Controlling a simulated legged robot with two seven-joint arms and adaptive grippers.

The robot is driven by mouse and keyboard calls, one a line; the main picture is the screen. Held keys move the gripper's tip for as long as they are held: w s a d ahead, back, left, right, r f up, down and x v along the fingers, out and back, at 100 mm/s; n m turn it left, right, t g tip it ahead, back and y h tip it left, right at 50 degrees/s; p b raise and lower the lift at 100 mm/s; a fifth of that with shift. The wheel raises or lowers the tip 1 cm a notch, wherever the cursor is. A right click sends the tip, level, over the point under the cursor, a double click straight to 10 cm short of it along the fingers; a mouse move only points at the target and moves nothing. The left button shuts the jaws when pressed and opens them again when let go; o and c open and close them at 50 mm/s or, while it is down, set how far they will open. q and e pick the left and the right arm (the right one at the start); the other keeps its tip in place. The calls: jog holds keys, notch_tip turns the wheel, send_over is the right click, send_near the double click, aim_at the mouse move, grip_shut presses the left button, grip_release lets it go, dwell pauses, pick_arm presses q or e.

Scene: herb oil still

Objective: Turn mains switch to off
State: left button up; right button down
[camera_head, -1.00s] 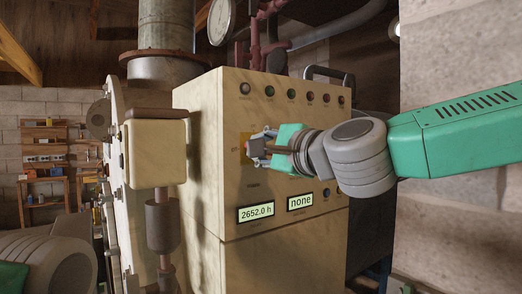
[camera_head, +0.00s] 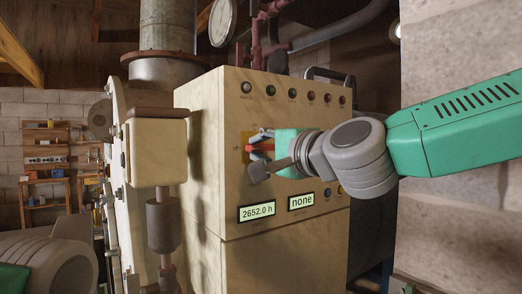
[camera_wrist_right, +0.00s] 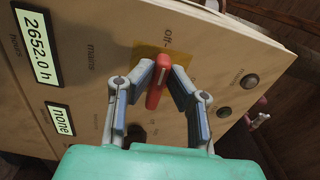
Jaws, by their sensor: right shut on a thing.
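The mains switch is a red handle (camera_wrist_right: 158,88) with a white line, on a yellow plate (camera_wrist_right: 146,55) of the cream control cabinet. In the wrist view its upper end points towards the "off" label. My right gripper (camera_wrist_right: 161,84) is shut on the handle, one finger on each side. In the head view the red handle (camera_head: 263,147) lies nearly level between the fingers of my right gripper (camera_head: 262,152), partly hidden by them.
The cabinet (camera_head: 280,265) carries a row of lamps (camera_head: 292,93) above, and an hours display (camera_head: 257,212) and a "none" display (camera_head: 300,202) below. A cream housing (camera_head: 157,152) with pipework stands to the left. A block wall (camera_head: 455,50) is at the right.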

jog(key=shift+f, duration=0.1)
jog(key=c, duration=1.6)
grip_release()
jog(key=shift+w+a, duration=0.15)
jog(key=shift+s+d, duration=0.25)
jog(key=shift+s, duration=0.25)
jog(key=v, duration=1.1)
jog(key=shift+w+d+f, duration=0.1)
jog(key=shift+w+f, duration=0.05)
